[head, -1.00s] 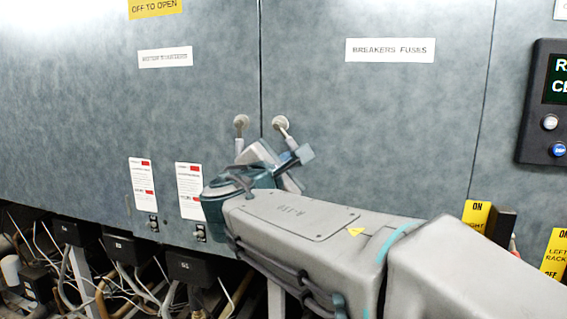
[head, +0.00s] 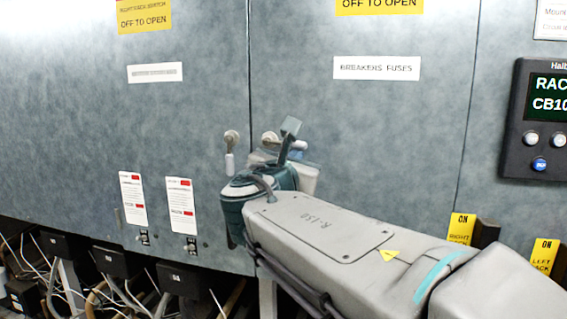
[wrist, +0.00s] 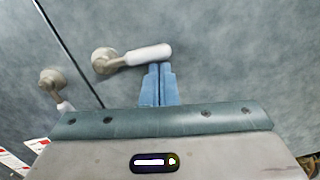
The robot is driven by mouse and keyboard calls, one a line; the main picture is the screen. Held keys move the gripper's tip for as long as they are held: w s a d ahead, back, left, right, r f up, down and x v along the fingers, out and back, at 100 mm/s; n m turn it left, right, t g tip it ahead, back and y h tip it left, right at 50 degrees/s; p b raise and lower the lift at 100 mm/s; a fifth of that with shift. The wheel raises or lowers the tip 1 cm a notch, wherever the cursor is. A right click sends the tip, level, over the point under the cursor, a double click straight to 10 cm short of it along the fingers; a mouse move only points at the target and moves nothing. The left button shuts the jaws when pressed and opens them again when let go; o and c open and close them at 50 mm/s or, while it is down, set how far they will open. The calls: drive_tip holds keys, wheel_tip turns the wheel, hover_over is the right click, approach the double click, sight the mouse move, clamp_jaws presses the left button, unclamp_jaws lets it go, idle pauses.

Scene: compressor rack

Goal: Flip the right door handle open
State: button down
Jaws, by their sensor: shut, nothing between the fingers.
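The right door handle (head: 270,138) sits just right of the door seam, partly hidden by my arm in the head view. In the wrist view its round pivot (wrist: 104,61) is at left and its white grip (wrist: 149,54) points right, nearly level. My gripper (wrist: 158,68) has its blue fingers shut together with nothing between them. The fingertips are just under the grip's outer end, touching or very close. My gripper's fingers are hard to make out in the head view.
The left door handle (head: 230,162) hangs straight down, left of the seam, close to my wrist; it also shows in the wrist view (wrist: 52,80). A dark control panel (head: 540,120) is at right. Black boxes and cables (head: 115,262) run below the doors.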

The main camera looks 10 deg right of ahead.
drive_tip(key=shift+d+r, duration=0.1)
drive_tip(key=shift+r, duration=0.15)
drive_tip(key=shift+s+f, duration=0.1)
drive_tip(key=shift+f, duration=0.05)
idle(0.4)
drive_tip(key=s+a+f+b, duration=0.4)
drive_tip(key=s+b, duration=0.2)
drive_tip(key=s, duration=0.4)
drive_tip(key=shift+a+f, duration=0.1)
